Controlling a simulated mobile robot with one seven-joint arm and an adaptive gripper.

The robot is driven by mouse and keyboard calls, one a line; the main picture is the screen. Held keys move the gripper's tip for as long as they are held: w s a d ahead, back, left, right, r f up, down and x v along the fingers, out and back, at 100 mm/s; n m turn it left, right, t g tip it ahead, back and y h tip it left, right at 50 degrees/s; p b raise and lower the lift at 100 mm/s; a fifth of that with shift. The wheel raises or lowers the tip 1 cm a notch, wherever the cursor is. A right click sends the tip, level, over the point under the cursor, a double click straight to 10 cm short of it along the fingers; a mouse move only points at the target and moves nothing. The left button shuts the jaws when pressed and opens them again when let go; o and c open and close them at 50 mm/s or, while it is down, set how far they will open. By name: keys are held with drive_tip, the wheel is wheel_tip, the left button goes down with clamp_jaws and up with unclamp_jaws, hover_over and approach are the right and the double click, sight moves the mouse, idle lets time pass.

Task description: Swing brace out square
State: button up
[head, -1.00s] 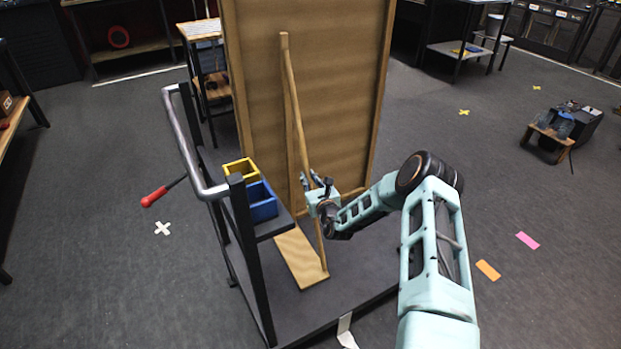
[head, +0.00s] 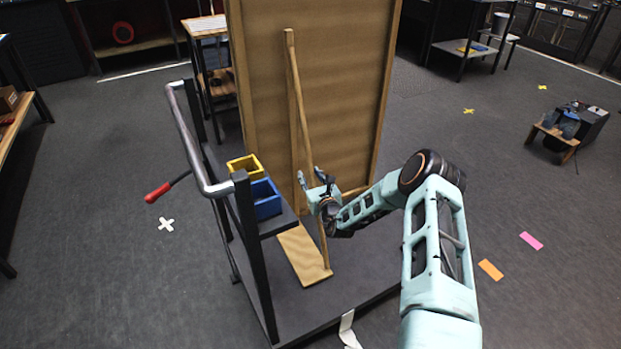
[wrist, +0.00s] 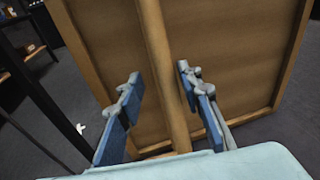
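The brace (head: 304,130) is a thin wooden bar. It starts near the top of the tall brown panel (head: 345,90) and slants down to a pale wooden board (head: 302,255) on the cart deck. A second upright strip (head: 293,120) runs on the panel behind it. My gripper (head: 313,178) is at the brace's middle to lower part. In the wrist view my gripper (wrist: 158,75) is open, with its blue-padded fingers on either side of a wooden bar (wrist: 163,70). Gaps show on both sides. My gripper hides part of the brace in the head view.
The dark cart deck (head: 345,275) has a metal handle (head: 188,130) at left. A yellow bin (head: 243,166) and a blue bin (head: 265,200) sit on its side shelf. A red-handled tool (head: 158,193) sticks out left. Floor to the right is mostly clear.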

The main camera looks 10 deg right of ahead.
drive_tip(key=v, duration=1.2)
drive_tip(key=shift+a, duration=0.1)
